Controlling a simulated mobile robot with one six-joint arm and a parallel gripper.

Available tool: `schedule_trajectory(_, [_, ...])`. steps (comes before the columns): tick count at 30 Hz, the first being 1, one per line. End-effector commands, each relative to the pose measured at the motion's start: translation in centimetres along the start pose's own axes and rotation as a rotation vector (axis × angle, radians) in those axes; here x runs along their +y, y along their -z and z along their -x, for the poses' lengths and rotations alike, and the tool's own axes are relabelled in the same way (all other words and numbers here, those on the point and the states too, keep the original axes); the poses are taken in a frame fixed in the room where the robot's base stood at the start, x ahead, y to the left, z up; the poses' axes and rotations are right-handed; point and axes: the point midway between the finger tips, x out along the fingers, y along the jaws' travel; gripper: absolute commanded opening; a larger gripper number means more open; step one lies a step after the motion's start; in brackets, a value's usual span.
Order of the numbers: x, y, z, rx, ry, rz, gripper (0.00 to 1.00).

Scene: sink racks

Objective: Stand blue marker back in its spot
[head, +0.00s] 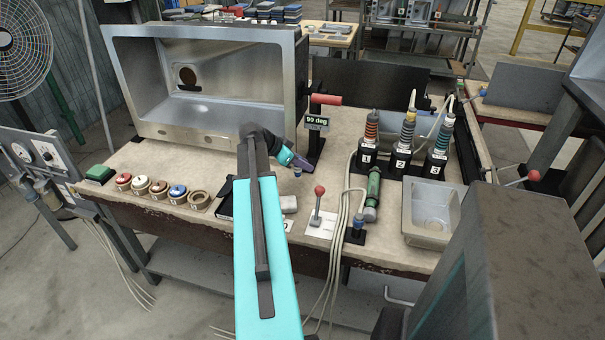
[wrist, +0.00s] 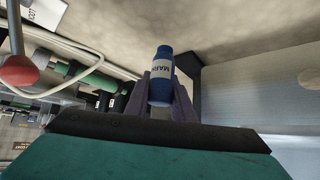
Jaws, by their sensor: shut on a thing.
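The blue marker (wrist: 160,72), with a white label lettered "MAR…", is between the two fingers of my gripper (wrist: 160,92) in the wrist view. The fingers are shut on it, and its blue end sticks out beyond them. In the head view my gripper (head: 300,164) is over the middle of the bench, and a small blue end of the marker (head: 298,172) shows at the fingertips. I cannot tell whether the marker touches the bench. No empty spot for it can be made out for sure; my arm hides part of the bench.
A post with a "90 deg" sign (head: 316,122) stands just right of my gripper. A red-knobbed lever (head: 319,190), green cylinder (head: 373,190) and numbered black holders (head: 402,160) are further right. Round button pots (head: 158,187) sit left. A metal housing (head: 205,120) stands behind.

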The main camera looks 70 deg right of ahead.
Motion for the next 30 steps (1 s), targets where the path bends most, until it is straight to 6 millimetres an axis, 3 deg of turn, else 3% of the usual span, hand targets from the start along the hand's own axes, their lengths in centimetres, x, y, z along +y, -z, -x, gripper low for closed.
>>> schedule_trajectory(8, [0.0, -0.2, -0.2, 0.000, 0.000, 0.001, 0.00])
schedule_trajectory(21, [0.0, -2.6, -2.5, -0.001, 0.001, 0.001, 0.00])
schedule_trajectory(30, [0.0, -2.7, -2.6, 0.000, 0.001, 0.000, 0.00])
